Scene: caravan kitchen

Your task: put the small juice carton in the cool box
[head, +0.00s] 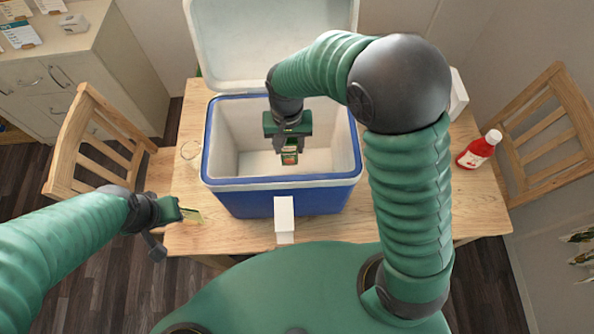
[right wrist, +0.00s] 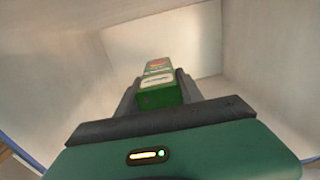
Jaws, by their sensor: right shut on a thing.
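The small juice carton (head: 289,156) is green with a red and pale label. It also shows between the fingers in the right wrist view (right wrist: 160,88). My right gripper (head: 289,148) is shut on it and holds it inside the opening of the cool box. The cool box (head: 280,196) is blue with a white lining, and its white lid (head: 270,35) stands open at the back. I cannot tell whether the carton touches the box floor. My left gripper (head: 185,212) is at the table's left front edge, away from the box; its fingers are unclear.
The cool box stands on a wooden table (head: 468,205). Wooden chairs are at the left (head: 95,145) and right (head: 550,130). A white latch (head: 284,220) is on the box's front.

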